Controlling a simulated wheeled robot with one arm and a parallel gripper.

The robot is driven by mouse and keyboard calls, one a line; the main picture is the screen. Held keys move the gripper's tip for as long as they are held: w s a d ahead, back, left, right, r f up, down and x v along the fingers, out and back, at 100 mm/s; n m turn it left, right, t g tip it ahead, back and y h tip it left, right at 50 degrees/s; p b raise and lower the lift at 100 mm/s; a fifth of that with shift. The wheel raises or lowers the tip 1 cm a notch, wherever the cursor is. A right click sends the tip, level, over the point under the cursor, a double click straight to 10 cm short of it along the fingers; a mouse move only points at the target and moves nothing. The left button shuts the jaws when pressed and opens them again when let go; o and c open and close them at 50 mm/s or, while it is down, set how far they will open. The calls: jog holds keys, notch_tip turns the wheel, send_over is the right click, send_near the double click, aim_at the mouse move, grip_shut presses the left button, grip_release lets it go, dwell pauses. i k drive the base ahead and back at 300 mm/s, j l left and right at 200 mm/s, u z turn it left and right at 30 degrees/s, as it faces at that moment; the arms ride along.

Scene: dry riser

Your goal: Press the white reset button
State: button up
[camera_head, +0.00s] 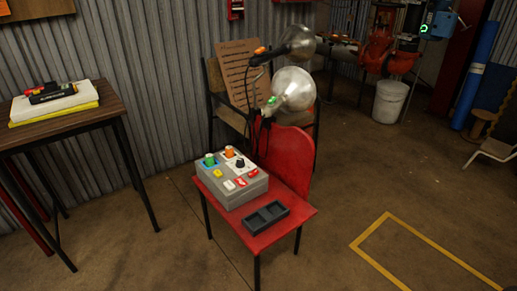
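A grey control box (240,197) sits on the seat of a red chair (275,232). A small white button (229,185) shows on its sloped top, near the front edge; its label is too small to read. Near it are a yellow button (218,174), red-and-white switches (240,182), a green knob (210,160), an orange knob (229,152) and a black knob (240,163). My gripper (259,136) hangs down over the back right of the box, right of the white button. Its dark, thin fingers are too small to tell open from shut. Contact with the box cannot be told.
A black divided tray (266,216) lies on the seat, right of the box. A wooden table (62,122) with a stack and markers stands at left. Behind the chair, a brown board (240,68) leans upright. Yellow floor tape (405,243) marks open floor at right.

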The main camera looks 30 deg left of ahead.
aim_at(230, 186)
jog(key=u, duration=1.7)
